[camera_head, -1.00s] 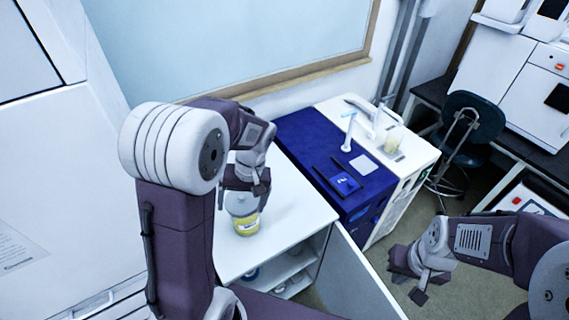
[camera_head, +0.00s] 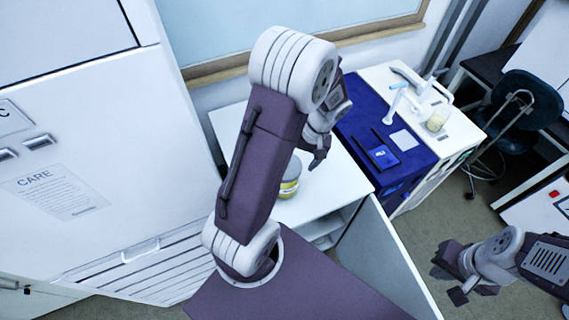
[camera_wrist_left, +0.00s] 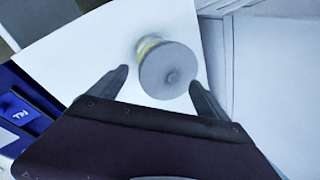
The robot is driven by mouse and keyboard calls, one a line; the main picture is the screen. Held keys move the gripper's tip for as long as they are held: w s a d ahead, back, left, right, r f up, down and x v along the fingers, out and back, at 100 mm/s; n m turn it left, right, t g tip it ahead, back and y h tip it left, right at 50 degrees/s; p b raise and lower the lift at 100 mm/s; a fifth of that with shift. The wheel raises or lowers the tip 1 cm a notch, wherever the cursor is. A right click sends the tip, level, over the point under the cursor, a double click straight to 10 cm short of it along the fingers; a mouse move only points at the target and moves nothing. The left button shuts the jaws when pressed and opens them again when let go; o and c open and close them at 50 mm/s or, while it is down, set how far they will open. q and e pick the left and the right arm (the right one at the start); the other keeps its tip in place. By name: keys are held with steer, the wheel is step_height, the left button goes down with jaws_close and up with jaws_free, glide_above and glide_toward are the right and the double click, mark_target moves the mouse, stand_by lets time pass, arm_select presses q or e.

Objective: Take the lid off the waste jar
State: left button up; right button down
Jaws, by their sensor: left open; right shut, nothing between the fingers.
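The waste jar (camera_head: 289,188), with a yellow label, stands on the white cabinet top and is partly hidden by my left arm in the head view. My left gripper (camera_head: 318,160) is open and empty. In the wrist view its two fingers (camera_wrist_left: 159,79) appear on either side of the lid, not closed on it; the remaining gap is unclear. My right gripper (camera_head: 452,284) is shut and empty, low at the right.
The white cabinet top (camera_head: 325,180) is clear around the jar. Its open door (camera_head: 395,255) juts out in front. A blue-topped bench (camera_head: 375,125) beside it holds a tablet and a pen. A beaker (camera_head: 437,120) stands further right, near a chair (camera_head: 525,110).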

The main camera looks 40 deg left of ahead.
arm_select(q)
steer(key=shift+x, duration=1.25)
steer(key=shift+w+f, duration=0.1)
steer(key=shift+f, duration=0.1)
steer(key=c, duration=1.4)
steer(key=shift+r, duration=0.1)
steer(key=r, duration=0.2)
steer(key=w+r, duration=0.1)
steer(key=r, duration=0.1)
steer(key=shift+a+r+b, duration=0.15)
steer(key=shift+r+b, duration=0.05)
steer(key=shift+b, duration=0.2)
steer(key=shift+w+a+r+b, duration=0.1)
steer(key=shift+w+a+r, duration=0.2)
steer(key=shift+w+r, duration=1.15)
steer(key=shift+w+a+r+b, duration=0.1)
steer(key=shift+w+a+r, duration=0.4)
steer(key=shift+w, duration=1.55)
steer(key=shift+w+a+r+b, duration=0.1)
steer(key=shift+w+r, duration=1.2)
steer(key=shift+w, duration=0.4)
